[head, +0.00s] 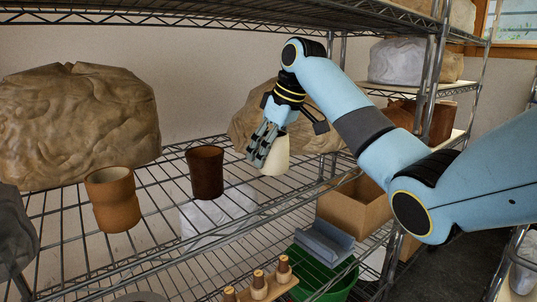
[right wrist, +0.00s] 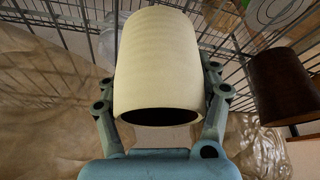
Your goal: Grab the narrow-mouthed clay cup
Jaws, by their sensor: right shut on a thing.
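A cream clay cup (head: 275,158) is at my right gripper (head: 262,152), on the wire shelf or just above it; I cannot tell which. In the right wrist view the cream cup (right wrist: 160,65) fills the space between the fingers, which press on both its sides, and its dark mouth faces the palm. A dark brown cup (head: 205,173) stands upright left of the gripper. An orange-brown cup (head: 112,198) with a slight waist stands further left and nearer. The dark brown cup (right wrist: 281,85) also shows right of the gripper in the wrist view. My left gripper is out of view.
The wire shelf (head: 150,225) holds a large tan clay bag (head: 78,125) at the back left and another bag (head: 245,125) behind the gripper. An upper shelf runs overhead. Below are a cardboard box (head: 355,205), a green tub (head: 335,280) and small wooden pieces (head: 259,285).

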